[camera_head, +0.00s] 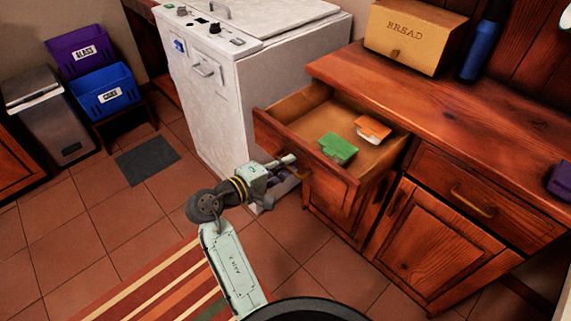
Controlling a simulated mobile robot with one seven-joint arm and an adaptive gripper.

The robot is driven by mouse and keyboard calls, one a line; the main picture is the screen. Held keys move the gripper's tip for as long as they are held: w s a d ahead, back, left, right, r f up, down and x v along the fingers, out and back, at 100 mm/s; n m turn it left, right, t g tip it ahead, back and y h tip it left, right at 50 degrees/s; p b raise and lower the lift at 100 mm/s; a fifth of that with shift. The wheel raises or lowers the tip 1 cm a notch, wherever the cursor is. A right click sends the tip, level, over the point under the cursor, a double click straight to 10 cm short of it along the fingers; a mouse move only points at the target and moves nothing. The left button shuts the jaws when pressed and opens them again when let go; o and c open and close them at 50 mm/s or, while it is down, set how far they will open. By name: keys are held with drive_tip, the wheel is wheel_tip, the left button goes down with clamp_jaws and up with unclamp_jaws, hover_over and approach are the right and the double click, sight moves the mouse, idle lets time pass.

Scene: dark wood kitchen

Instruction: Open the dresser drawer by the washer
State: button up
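The dresser drawer (265,128) beside the white washer (240,90) is pulled out. Its inside shows a green packet or box (338,147) and an orange and white one (373,129). My gripper (290,164) is at the front face of this drawer, around where its handle would be. The fingers and the handle are small and partly hidden, so I cannot tell whether the gripper is closed on the handle. The dresser (470,110) has a reddish-brown wooden top.
A second drawer (465,190) to the right is shut. A bread box (415,38) and a blue bottle (483,50) stand on the dresser top. Bins (105,92) stand at the far left. The tiled floor (110,210) left of my arm is open, with a striped rug (150,290).

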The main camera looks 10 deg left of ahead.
drive_tip(key=v, duration=1.2)
drive_tip(key=shift+o, duration=0.5)
